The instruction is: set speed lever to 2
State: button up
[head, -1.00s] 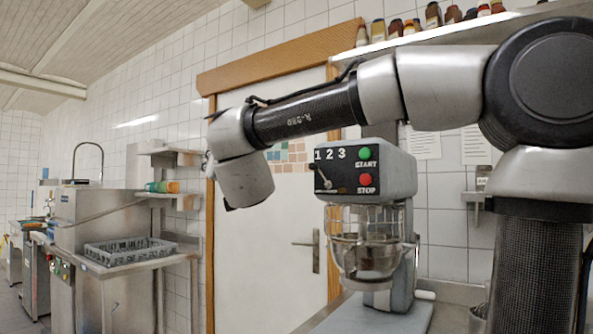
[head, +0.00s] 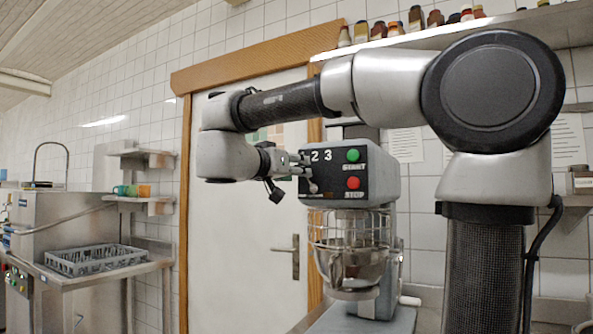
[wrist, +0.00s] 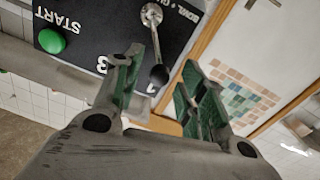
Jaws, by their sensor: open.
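The mixer's black control panel (head: 335,174) carries the numbers 1, 2, 3, with 1 mostly covered by my gripper in the head view. The speed lever (wrist: 152,32) is a metal rod with a dark round knob (wrist: 159,76); it also shows in the head view (head: 313,187). My gripper (wrist: 161,58) is open in front of the panel's left side, (head: 299,164) in the head view. In the wrist view the lever's knob appears between the two green-lined fingers, with no clear contact.
The green START button (head: 352,155) and red STOP button (head: 353,182) sit right of the lever. The wire bowl guard (head: 350,226) and bowl (head: 352,263) are below. A door (head: 240,240) stands behind, and jars (head: 416,18) line a shelf above.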

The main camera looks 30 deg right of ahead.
aim_at(315, 165)
jog(key=shift+x, duration=0.75)
grip_shut()
jog(key=shift+s, duration=0.15)
jog(key=shift+s+d+r+m, duration=0.2)
jog(key=shift+s+d+m, duration=0.15)
jog(key=shift+m, duration=0.8)
jog(key=shift+s+d+r+m, duration=0.2)
jog(key=shift+s+m, duration=0.25)
jog(key=shift+m, duration=0.65)
jog(key=shift+s+d+r+m, duration=0.15)
jog(key=shift+s+d+m, duration=0.2)
jog(key=shift+m, duration=0.8)
jog(key=shift+s, duration=0.1)
